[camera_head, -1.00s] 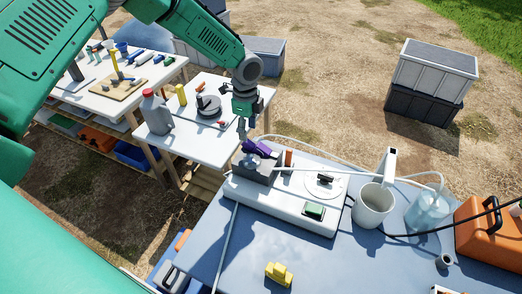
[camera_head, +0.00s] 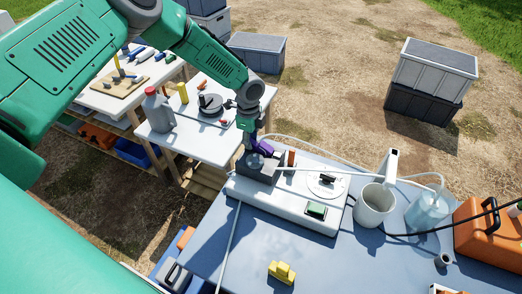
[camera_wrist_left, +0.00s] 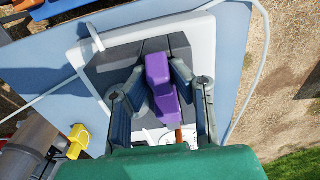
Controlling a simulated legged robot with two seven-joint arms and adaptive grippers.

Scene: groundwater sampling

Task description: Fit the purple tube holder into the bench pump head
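The purple tube holder (camera_head: 265,148) is at the dark grey bench pump head (camera_head: 257,171) on the white pump base. In the left wrist view, the holder (camera_wrist_left: 159,80) lies lengthwise over the grey head (camera_wrist_left: 104,62); I cannot tell how deep it sits. My left gripper (camera_head: 252,159) is down at the holder and hides part of it in the head view. In the wrist view, its two fingers (camera_wrist_left: 158,72) straddle the holder, apart, with narrow gaps beside it; it looks open. My right gripper is not in view.
The white pump base (camera_head: 285,204) stands on the blue bench (camera_head: 330,262). White tubing passes over the bench. A white jug (camera_head: 373,205), a clear bottle (camera_head: 426,211), an orange case (camera_head: 489,237) and a yellow block (camera_head: 282,272) stand around it. A white table (camera_head: 190,143) is behind left.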

